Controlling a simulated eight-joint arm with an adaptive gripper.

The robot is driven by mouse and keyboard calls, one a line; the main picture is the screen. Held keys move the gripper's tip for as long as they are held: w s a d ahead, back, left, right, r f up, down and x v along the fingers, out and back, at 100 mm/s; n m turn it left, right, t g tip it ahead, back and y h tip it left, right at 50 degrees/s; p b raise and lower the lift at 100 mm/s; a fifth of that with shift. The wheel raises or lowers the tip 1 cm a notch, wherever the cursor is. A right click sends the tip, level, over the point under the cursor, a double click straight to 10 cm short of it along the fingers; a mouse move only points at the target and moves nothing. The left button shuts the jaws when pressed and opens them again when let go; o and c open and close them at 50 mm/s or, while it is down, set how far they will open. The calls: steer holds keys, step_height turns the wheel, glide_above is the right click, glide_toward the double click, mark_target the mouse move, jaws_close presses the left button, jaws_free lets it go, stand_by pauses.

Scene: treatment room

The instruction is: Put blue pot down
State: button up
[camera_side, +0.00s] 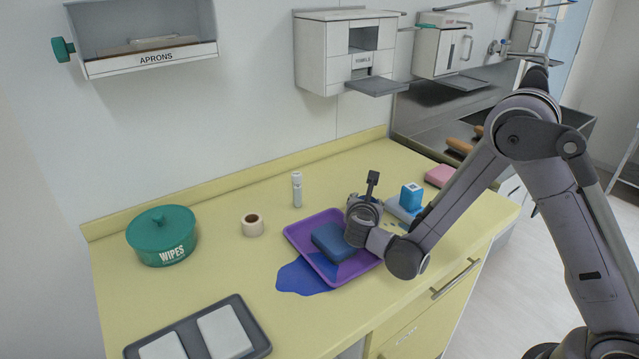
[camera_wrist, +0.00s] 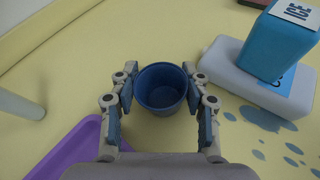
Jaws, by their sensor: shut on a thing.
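The blue pot (camera_wrist: 161,88) shows from above in the wrist view, round, open at the top and empty as far as I see. My gripper (camera_wrist: 160,92) is shut on it, one finger on each side. In the side view my gripper (camera_side: 364,208) is over the counter at the back right of the purple tray (camera_side: 293,236); the pot is hidden there behind my gripper. I cannot tell whether the pot's base touches the yellow counter.
A blue ICE box (camera_wrist: 278,42) stands on a pale block (camera_wrist: 253,78) right of the pot, with blue spots nearby. A blue block (camera_side: 330,240) lies on the purple tray beside a blue puddle (camera_side: 300,278). A white bottle (camera_side: 297,190) stands behind. Counter around the tape roll (camera_side: 252,224) is clear.

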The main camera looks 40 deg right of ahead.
steer(key=shift+r, duration=0.5)
step_height(320, 180, up, 3)
steer(key=shift+s+r, duration=0.1)
steer(key=shift+r, duration=0.05)
steer(key=s+d+r, duration=0.2)
steer(key=d, duration=0.1)
steer(key=s+d+r, duration=0.2)
steer(key=d, duration=0.1)
steer(key=s+d+r, duration=0.2)
steer(key=d, duration=0.1)
steer(key=shift+s+r, duration=0.2)
steer(key=shift+s, duration=0.1)
steer(key=w+a+n+t+y, duration=0.25)
steer(key=w+a, duration=0.25)
steer(key=a, duration=0.3)
steer(key=n+t+y, duration=0.1)
steer(key=n+y, duration=1)
steer(key=y, duration=0.1)
glide_above(182, 290)
steer(key=f, duration=0.6)
steer(key=shift+d+f, duration=0.1)
steer(key=shift+d, duration=0.15)
steer(key=shift+a+f, duration=0.3)
steer(key=shift+f, duration=1.9)
